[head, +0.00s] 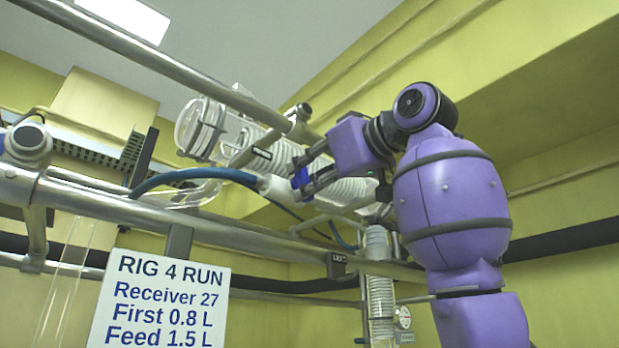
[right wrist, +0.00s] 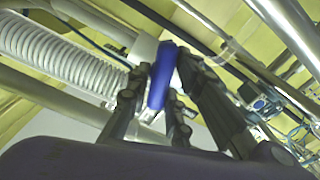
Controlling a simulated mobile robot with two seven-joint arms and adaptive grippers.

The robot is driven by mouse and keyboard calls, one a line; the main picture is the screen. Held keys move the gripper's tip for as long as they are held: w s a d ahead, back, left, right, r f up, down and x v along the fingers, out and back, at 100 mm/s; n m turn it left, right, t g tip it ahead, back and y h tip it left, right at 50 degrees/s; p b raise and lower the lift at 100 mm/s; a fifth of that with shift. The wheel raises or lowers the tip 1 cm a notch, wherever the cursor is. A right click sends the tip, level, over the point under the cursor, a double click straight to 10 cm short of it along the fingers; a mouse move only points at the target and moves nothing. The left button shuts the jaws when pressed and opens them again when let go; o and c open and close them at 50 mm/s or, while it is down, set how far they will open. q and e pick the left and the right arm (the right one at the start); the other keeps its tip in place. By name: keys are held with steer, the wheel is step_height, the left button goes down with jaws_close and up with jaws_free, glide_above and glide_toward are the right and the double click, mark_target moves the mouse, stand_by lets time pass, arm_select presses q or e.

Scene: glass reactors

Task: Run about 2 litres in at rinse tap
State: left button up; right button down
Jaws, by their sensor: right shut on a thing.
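A blue tap handle (head: 300,178) sits at the white fitting where a blue hose (head: 190,177) ends, beside the glass coil. No label on it can be read, so I cannot tell whether it is the rinse tap. My right gripper (head: 304,172) is shut on this handle, reaching in from the right. In the right wrist view the handle (right wrist: 161,76) stands between the dark fingers of the gripper (right wrist: 160,95). The fingers hide part of it. No flowing liquid can be made out. My left gripper is not in view.
A white sign (head: 160,300) reads "RIG 4 RUN, Receiver 27, First 0.8 L, Feed 1.5 L". Steel pipes (head: 130,212) cross in front. A glass vessel (head: 205,130) is at upper left, an upright coil column (head: 380,290) below, with a small gauge (head: 403,317).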

steer(key=shift+w+a+f+m, duration=0.1)
steer(key=shift+f+m, duration=0.05)
steer(key=shift+m, duration=0.75)
steer(key=shift+f+m, duration=0.15)
steer(key=shift+m, duration=0.75)
steer(key=c, duration=1.6)
jaws_free()
steer(key=shift+r, duration=0.15)
steer(key=shift+c, duration=0.2)
steer(key=shift+s+r, duration=0.1)
steer(key=shift+s, duration=0.1)
steer(key=shift+s+d, duration=0.2)
steer(key=shift+d, duration=0.05)
steer(key=v, duration=1.1)
steer(key=shift+s, duration=0.1)
